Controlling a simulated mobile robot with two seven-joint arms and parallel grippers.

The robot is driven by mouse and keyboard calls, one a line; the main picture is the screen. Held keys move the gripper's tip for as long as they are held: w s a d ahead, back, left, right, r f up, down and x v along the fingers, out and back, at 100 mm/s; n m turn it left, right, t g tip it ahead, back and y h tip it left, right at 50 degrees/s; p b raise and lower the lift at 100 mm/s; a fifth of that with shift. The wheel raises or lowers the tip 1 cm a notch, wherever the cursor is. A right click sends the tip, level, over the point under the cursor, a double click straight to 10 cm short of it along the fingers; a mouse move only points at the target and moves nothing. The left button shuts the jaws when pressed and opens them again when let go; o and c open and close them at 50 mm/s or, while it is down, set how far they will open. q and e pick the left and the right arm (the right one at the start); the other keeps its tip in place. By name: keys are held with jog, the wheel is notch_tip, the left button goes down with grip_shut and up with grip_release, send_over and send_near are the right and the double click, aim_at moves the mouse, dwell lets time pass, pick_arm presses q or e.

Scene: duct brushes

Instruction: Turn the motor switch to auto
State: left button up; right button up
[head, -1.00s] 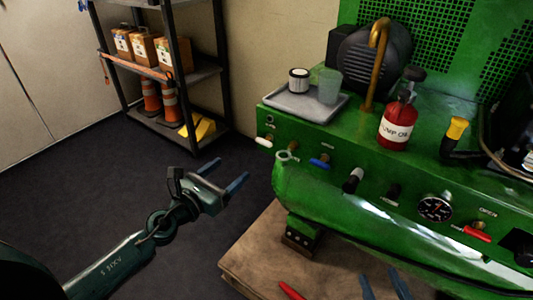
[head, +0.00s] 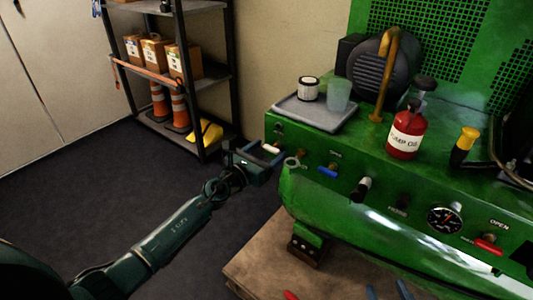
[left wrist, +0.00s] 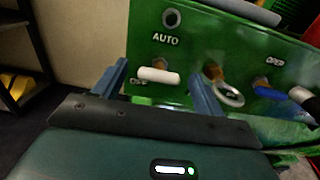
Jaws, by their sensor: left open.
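The motor switch is a white lever (left wrist: 158,75) on the green machine's front panel, with AUTO printed above it and OFF at its left. It points sideways, near the OFF label; it also shows in the head view (head: 270,148). My left gripper (head: 266,154) is at the panel's left end. In the left wrist view its open blue fingers (left wrist: 160,82) stand on either side of the white lever, with no clear contact. My right gripper (head: 387,291) shows only as two blue fingertips, apart and empty, at the bottom edge of the head view.
Right of the switch are a metal ring (left wrist: 228,93) and a blue lever (left wrist: 270,92). A grey tray (head: 290,107) with a filter and cup sits on the machine. A red oil bottle (head: 404,137) stands right of it. A shelf rack (head: 188,80) stands behind left.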

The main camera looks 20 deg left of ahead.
pick_arm(q)
jog(key=shift+c, duration=0.3)
jog(key=c, duration=0.9)
